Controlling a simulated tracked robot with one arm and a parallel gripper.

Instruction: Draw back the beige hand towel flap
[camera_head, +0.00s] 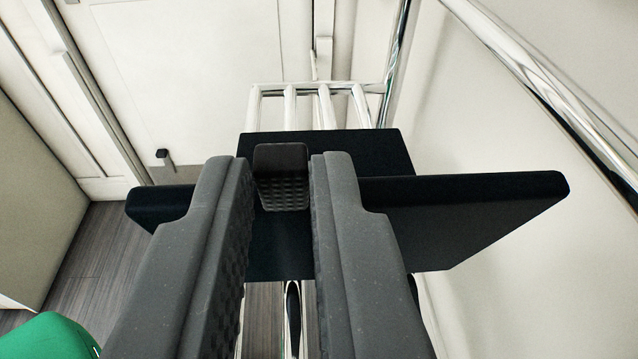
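No beige hand towel can be made out in this view. My gripper (282,180) reaches in from the bottom centre. Its two grey fingers stand apart with a gap between them, so it is open. A small dark block (282,176) with a bumpy face shows between the fingertips; I cannot tell whether it is part of my gripper. Beyond and below the fingers is a black flat-sided piece (480,205) with a long bar-like edge across it. The fingers hide its middle, and I cannot tell whether they touch it.
A chrome rack (308,88) with several bars stands behind the black piece. A chrome rail (545,80) slants along the pale wall at right. A green object (48,337) is at the lower left, near the wood floor (85,265). White panels (190,70) stand behind.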

